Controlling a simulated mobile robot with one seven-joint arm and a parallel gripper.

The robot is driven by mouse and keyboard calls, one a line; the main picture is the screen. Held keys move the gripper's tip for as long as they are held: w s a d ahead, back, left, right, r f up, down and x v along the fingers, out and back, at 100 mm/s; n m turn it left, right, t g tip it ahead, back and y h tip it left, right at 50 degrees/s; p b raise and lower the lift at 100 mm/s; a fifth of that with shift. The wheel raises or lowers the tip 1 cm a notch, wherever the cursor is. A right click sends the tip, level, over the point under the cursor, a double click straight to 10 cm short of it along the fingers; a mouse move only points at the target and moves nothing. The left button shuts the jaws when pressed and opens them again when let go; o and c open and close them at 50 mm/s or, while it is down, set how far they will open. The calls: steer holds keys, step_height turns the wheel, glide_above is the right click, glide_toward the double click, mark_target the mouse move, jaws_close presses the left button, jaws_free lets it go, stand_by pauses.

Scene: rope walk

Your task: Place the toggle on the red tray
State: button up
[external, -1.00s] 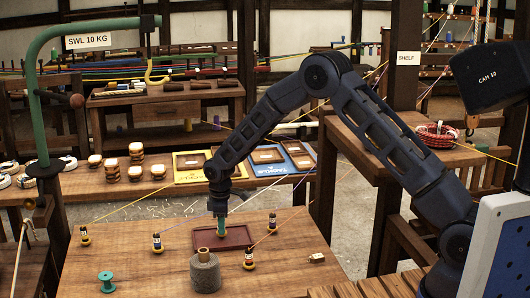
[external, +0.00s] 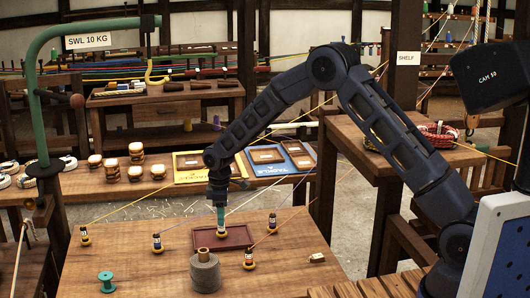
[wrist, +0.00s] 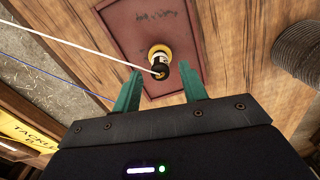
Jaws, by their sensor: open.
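A small yellow-and-black piece with a white cord, which I take to be the toggle (wrist: 158,60), stands on the red tray (wrist: 118,30). In the external view the toggle (external: 222,233) shows just below my fingertips on the red tray (external: 241,239). My gripper (external: 221,222) points down over the tray. In the wrist view my gripper (wrist: 160,78) has its two green fingers spread apart. The toggle's dark top lies between the fingertips, with a gap on each side. The white cord runs off to the upper left in the wrist view.
A grey twine spool (external: 205,273) stands close in front of the tray. Similar corded pieces (external: 157,243) (external: 249,259) (external: 272,222) (external: 85,236) stand around it, their cords stretching across the table. A green spool (external: 105,281) and a small wooden block (external: 316,257) sit near the front.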

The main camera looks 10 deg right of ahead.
step_height(320, 180, up, 8)
steer(key=shift+f, duration=0.1)
